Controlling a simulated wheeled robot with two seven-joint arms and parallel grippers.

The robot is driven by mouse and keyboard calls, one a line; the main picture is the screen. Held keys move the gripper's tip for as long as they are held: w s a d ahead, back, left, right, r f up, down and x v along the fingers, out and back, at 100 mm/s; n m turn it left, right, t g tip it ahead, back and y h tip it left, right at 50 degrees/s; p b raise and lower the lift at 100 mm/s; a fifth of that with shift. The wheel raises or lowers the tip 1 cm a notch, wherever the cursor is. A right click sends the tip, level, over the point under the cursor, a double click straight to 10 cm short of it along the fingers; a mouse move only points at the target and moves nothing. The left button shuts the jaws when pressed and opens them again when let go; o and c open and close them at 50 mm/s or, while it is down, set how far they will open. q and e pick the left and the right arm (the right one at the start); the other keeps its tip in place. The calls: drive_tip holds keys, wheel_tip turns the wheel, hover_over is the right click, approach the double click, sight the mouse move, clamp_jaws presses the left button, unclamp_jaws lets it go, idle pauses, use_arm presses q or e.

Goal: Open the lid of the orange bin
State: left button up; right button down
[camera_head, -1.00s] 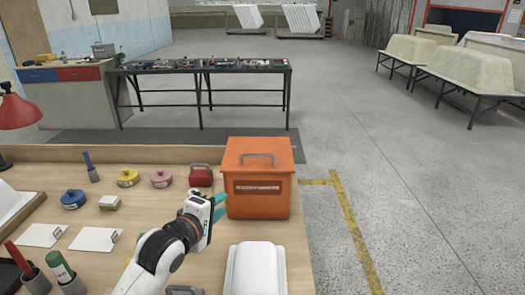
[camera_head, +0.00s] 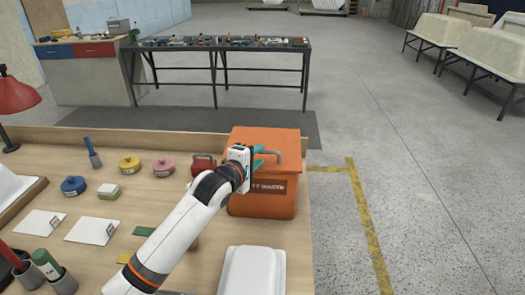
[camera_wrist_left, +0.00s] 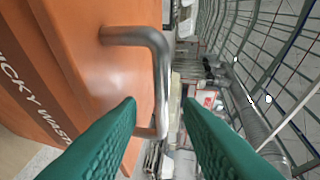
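The orange bin (camera_head: 264,200) stands at the right part of the wooden workbench, with its lid (camera_head: 265,139) down. A grey bar handle (camera_head: 291,160) rises from the lid; my left gripper hides part of it. My left gripper (camera_head: 258,156) is just over the lid, its teal fingers reaching toward the handle. In the left wrist view the two fingers (camera_wrist_left: 160,108) are apart, and the handle (camera_wrist_left: 150,48) stands ahead, its bar in line with the gap. I cannot tell whether a finger touches it. My right gripper is in neither current view.
A white lidded shape (camera_head: 252,270) lies in front of the bin. A red padlock-like item (camera_head: 203,162), pink tape (camera_head: 163,167) and yellow tape (camera_head: 130,163) sit left of it. A red lamp (camera_head: 15,95) stands far left. Open floor lies right of the bench.

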sight(261, 153)
use_arm(q)
drive_tip(key=shift+x, duration=1.7)
drive_tip(key=shift+c, duration=0.2)
clamp_jaws()
